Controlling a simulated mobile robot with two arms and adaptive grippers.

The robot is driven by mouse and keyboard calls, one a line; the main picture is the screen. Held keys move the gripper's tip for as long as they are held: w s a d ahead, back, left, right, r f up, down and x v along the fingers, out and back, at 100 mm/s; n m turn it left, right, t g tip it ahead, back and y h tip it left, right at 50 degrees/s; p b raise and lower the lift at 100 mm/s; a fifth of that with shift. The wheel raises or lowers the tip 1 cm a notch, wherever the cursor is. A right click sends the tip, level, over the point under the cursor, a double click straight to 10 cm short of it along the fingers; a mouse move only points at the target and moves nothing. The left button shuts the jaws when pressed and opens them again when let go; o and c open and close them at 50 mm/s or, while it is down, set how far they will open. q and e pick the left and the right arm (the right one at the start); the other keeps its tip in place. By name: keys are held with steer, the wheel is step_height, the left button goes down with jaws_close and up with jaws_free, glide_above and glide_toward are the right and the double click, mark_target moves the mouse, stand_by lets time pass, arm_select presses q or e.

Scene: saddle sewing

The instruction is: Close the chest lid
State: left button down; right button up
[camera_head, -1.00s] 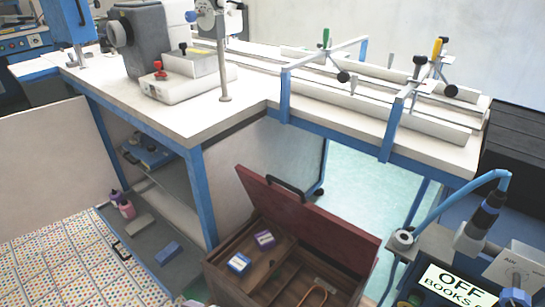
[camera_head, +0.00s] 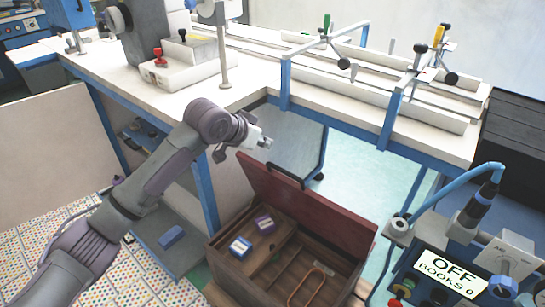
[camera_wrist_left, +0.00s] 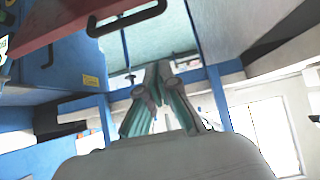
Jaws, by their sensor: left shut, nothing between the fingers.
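A wooden chest (camera_head: 232,276) stands on the floor at the bottom middle of the head view. Its dark red lid (camera_head: 315,215) is raised open, with a black handle (camera_head: 284,176) on its upper edge. My left gripper (camera_head: 266,143) is shut and empty, above and a little behind the lid's left upper corner, apart from it in the picture. In the left wrist view the shut fingers (camera_wrist_left: 156,75) are at the middle. The red lid (camera_wrist_left: 60,28) and its black handle (camera_wrist_left: 127,20) show at the upper left there. My right gripper is not in view.
The workbench (camera_head: 205,98) with a blue frame stands behind. A control box with an OFF sign (camera_head: 448,280) is at the right.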

arm_select(q)
steer(key=shift+w+d+f+b, duration=0.35)
steer(key=shift+w+f, duration=0.25)
steer(key=shift+f, duration=0.75)
steer(key=shift+w+d+f+b, duration=0.2)
steer(key=shift+w+d+f, duration=0.3)
steer(key=shift+f, duration=0.9)
steer(key=shift+w+d+f+b, duration=0.3)
steer(key=shift+w+f, duration=0.35)
steer(key=shift+f, duration=0.7)
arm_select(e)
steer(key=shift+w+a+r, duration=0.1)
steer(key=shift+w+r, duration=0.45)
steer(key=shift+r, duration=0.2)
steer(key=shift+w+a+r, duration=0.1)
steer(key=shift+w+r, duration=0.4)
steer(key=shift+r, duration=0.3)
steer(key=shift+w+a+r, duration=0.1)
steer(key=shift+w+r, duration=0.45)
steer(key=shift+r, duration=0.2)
arm_select(q)
steer(key=shift+a, duration=0.1)
